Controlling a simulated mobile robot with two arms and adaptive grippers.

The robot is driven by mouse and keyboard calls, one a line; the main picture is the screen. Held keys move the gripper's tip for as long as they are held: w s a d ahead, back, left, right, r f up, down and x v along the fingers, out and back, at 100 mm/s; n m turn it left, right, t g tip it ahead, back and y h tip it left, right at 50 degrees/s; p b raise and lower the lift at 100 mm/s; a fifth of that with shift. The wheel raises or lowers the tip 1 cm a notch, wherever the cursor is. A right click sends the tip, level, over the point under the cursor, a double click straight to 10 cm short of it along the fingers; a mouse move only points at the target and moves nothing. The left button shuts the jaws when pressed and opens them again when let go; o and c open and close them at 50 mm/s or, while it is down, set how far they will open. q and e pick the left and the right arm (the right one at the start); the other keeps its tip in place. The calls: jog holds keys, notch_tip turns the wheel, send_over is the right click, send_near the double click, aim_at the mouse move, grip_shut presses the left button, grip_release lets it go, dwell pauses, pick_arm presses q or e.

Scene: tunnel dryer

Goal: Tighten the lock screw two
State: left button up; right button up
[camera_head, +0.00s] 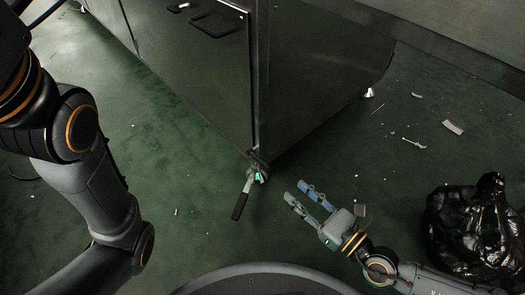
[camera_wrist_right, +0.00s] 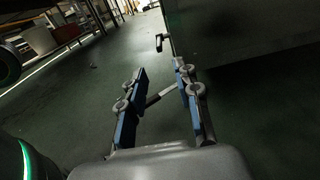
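A lever with a pale metal shank and black grip (camera_head: 240,205) sticks out from the foot of the cabinet's near corner, close to the floor. A small green part (camera_head: 257,176) shows at its pivot; I take this to be the lock screw. My right gripper (camera_head: 297,191) is open and empty, just right of the lever, fingers pointing toward it. In the right wrist view, a pale bar, likely the lever (camera_wrist_right: 161,95), shows between the spread blue-padded fingers (camera_wrist_right: 160,72); its ends are hidden behind them. My left arm shows at the left, but its gripper is out of view.
The dark metal cabinet (camera_head: 320,75) stands above the lever, with a door handle (camera_head: 217,24) on its left face. A shiny black bag (camera_head: 470,225) lies at the right near my right arm. Small scraps (camera_head: 453,127) litter the green floor, otherwise mostly clear.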

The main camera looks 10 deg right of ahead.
aim_at(269, 169)
jog(key=x, duration=1.3)
jog(key=shift+w+a, duration=0.25)
grip_shut()
